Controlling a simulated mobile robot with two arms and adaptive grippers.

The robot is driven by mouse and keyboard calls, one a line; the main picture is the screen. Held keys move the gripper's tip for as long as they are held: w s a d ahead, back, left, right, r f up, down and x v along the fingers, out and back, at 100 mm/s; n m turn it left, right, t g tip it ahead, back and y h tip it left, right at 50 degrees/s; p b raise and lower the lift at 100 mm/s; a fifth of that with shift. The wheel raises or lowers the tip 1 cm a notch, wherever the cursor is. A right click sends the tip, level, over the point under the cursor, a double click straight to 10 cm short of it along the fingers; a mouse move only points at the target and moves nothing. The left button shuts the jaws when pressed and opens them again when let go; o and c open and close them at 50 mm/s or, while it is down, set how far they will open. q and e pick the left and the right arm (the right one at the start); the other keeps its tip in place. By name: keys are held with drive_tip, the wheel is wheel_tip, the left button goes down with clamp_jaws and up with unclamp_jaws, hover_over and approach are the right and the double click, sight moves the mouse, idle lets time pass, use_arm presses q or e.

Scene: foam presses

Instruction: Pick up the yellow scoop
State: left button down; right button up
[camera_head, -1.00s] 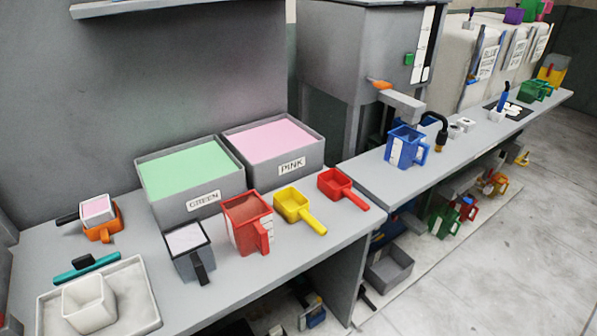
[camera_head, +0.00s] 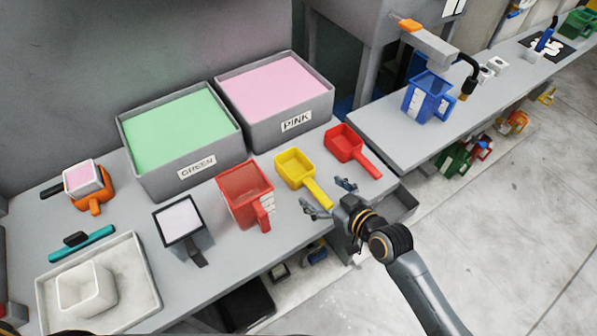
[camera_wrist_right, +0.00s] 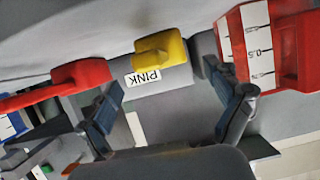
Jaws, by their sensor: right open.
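The yellow scoop (camera_head: 294,170) lies on the grey bench between a red jug (camera_head: 243,190) and a red scoop (camera_head: 345,142). Its handle points toward the bench's front edge. My right gripper (camera_head: 331,197) is open and empty, its fingers spread on either side of the yellow handle's end. In the right wrist view the yellow scoop (camera_wrist_right: 162,50) is ahead, between the two open fingers (camera_wrist_right: 172,105) and apart from them. The red scoop (camera_wrist_right: 85,76) shows on the left there, and the red jug (camera_wrist_right: 270,45) on the right. My left gripper is not in view.
A green-filled bin (camera_head: 202,172) and a pink-filled bin (camera_head: 262,128) stand behind the scoops. A dark container (camera_head: 184,224) with pale contents stands left of the red jug. A tray (camera_head: 148,270) holds a white cup. A blue jug (camera_head: 427,98) stands on the bench at right.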

sight(311, 184)
drive_tip(key=shift+x, duration=0.85)
drive_tip(key=shift+w+a+p, duration=0.2)
drive_tip(key=shift+w+p, duration=0.05)
drive_tip(key=shift+p, duration=0.1)
drive_tip(key=x, duration=0.3)
drive_tip(key=shift+w+f+p, duration=0.1)
drive_tip(key=shift+f+p, duration=0.1)
drive_tip(key=shift+p, duration=0.15)
drive_tip(key=shift+w+a+f, duration=0.2)
drive_tip(key=shift+w+a, duration=0.1)
drive_tip(key=shift+w, duration=0.05)
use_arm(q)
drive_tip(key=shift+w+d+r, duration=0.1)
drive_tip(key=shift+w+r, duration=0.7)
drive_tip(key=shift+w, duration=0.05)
use_arm(e)
drive_tip(key=c, duration=1.2)
